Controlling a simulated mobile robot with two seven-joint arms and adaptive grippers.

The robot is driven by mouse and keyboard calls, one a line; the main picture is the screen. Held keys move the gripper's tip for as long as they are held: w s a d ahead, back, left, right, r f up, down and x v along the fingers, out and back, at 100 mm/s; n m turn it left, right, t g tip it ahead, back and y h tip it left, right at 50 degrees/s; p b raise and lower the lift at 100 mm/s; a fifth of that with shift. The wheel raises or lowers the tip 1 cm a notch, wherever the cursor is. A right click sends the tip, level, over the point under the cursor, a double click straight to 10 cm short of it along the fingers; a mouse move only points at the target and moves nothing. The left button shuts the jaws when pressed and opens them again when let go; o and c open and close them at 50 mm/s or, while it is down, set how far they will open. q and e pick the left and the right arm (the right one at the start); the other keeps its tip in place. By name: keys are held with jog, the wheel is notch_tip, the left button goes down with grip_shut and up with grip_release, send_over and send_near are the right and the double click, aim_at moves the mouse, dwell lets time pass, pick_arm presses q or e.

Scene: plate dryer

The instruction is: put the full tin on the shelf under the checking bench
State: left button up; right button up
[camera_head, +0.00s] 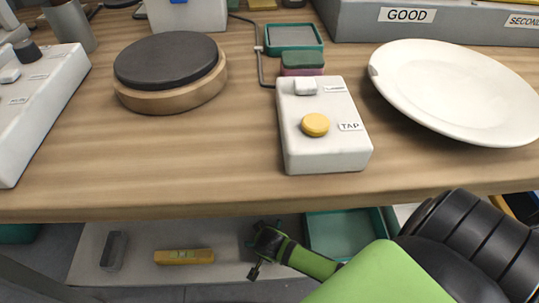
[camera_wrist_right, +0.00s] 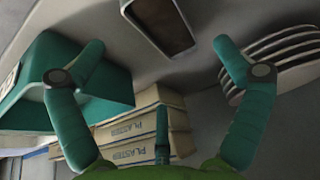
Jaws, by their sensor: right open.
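On the shelf (camera_head: 140,280) under the bench, a small grey oblong tin-like object (camera_head: 114,250) lies at the left; I cannot tell whether it is the full tin. In the right wrist view an oblong, grey-rimmed thing with a brown inside (camera_wrist_right: 160,22) shows beyond the fingertips; I cannot tell whether it is the same object. My right gripper (camera_head: 262,246) is at shelf level under the bench's front edge. In the right wrist view its fingers (camera_wrist_right: 160,46) are spread wide with nothing between them. My left gripper is not in view.
A yellow bar (camera_head: 184,256) and a teal tray (camera_head: 340,232) are on the shelf beside my gripper. The wrist view shows stacked plates (camera_wrist_right: 280,60) and plaster boxes (camera_wrist_right: 140,128). On the bench (camera_head: 230,185) stand a wheel (camera_head: 170,75), a tap box (camera_head: 325,150) and a white plate (camera_head: 455,90).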

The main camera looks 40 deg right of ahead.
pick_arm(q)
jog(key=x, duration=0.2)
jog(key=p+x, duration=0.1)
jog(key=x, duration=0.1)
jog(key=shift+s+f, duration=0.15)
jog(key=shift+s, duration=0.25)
pick_arm(e)
jog(key=s+a+r+n+g+y, duration=0.1)
jog(key=s+a+r+n+y, duration=0.1)
jog(key=s+r+n, duration=0.4)
jog(key=s+a+n, duration=0.1)
jog(key=s+n, duration=0.1)
jog(key=shift+s+r+y, duration=0.3)
jog(key=shift+s+r, duration=0.05)
jog(key=shift+s, duration=0.05)
